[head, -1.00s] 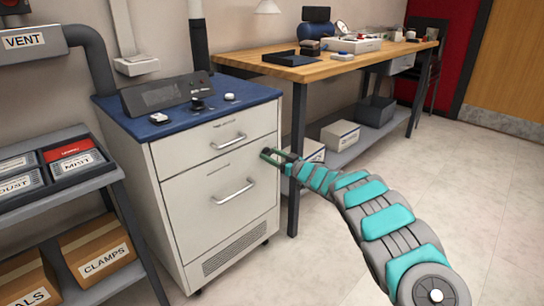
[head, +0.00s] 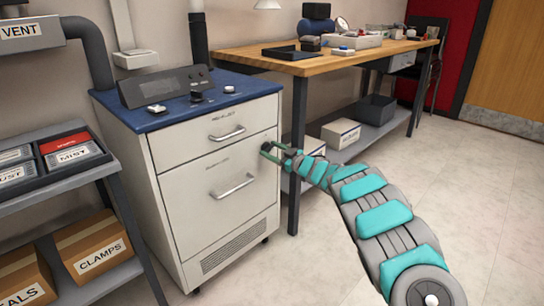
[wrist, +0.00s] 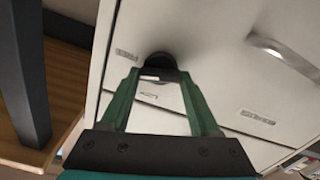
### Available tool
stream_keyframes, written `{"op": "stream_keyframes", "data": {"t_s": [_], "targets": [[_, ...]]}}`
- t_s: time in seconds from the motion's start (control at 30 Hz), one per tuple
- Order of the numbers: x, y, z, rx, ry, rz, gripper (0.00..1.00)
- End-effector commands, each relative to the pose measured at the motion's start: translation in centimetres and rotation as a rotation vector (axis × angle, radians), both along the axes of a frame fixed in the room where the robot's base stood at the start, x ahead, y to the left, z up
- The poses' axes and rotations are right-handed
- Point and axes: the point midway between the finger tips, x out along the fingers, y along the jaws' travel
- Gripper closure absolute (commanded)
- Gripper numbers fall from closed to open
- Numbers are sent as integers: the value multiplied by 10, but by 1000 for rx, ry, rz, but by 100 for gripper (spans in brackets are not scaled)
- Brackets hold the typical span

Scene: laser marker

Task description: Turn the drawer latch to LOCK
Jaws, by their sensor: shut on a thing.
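The drawer latch is a dark round knob (wrist: 160,61) on the white cabinet front (head: 222,175), near its right edge beside the drawer handles. My gripper (head: 269,151) is at the latch in the head view and hides most of it. In the wrist view my gripper (wrist: 158,76) has its two green fingers converging on the dark knob, shut on it. Small labels sit on the panel near the knob, such as one label (wrist: 126,54) to its left. Their text is too small to read, and I cannot tell which way the latch points.
The upper drawer handle (head: 227,132) and lower drawer handle (head: 233,187) stick out to the left of my gripper. A wooden workbench (head: 340,62) with a dark leg stands just right of the cabinet. A shelf rack (head: 60,185) stands on the left. The floor at right is clear.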

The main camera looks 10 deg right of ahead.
Motion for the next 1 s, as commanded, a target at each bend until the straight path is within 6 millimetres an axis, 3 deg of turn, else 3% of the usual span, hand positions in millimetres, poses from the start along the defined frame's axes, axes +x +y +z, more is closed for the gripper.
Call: {"op": "stream_keyframes", "data": {"t_s": [1.0], "targets": [[-2,3,-9,-776,-563,4,93]]}}
